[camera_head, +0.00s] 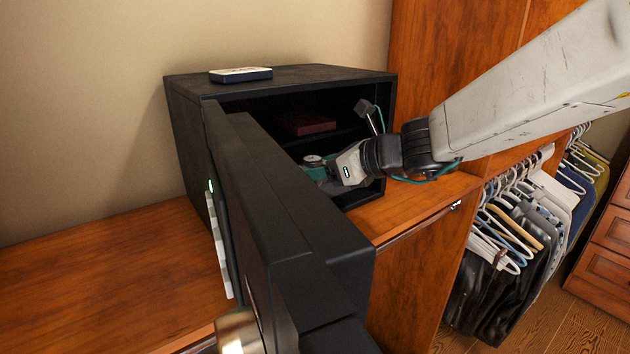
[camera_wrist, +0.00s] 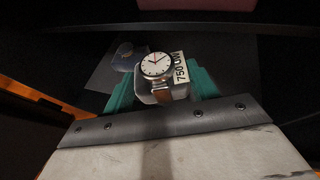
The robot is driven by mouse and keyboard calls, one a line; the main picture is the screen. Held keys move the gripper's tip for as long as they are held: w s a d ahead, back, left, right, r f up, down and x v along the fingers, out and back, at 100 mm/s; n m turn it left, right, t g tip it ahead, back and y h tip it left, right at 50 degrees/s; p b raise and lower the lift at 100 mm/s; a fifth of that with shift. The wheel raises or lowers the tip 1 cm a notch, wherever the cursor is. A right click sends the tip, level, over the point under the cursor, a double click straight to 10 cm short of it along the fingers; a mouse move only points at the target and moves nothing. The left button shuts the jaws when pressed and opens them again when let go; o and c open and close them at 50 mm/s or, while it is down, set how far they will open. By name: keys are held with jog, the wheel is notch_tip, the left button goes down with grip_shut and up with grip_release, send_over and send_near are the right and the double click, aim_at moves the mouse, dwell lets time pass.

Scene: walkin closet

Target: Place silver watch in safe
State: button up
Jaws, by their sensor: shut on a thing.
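The heavy safe door (camera_head: 290,210) stands open toward the camera and hides part of the opening. Whether the watch touches the safe floor I cannot tell.
A dark red box (camera_head: 307,124) lies on the safe's inner shelf. A dark blue item (camera_wrist: 126,58) lies behind the watch. A small white-topped box (camera_head: 241,74) sits on the safe. Clothes on hangers (camera_head: 520,220) hang at right.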

jog(key=shift+w+a+f, duration=0.1)
jog(key=shift+w+a, duration=0.3)
jog(key=shift+w, duration=0.45)
jog(key=shift+f, duration=1.75)
jog(key=shift+f, duration=0.1)
jog(key=shift+f, duration=0.15)
jog(key=o, duration=1)
jog(key=shift+o, duration=0.2)
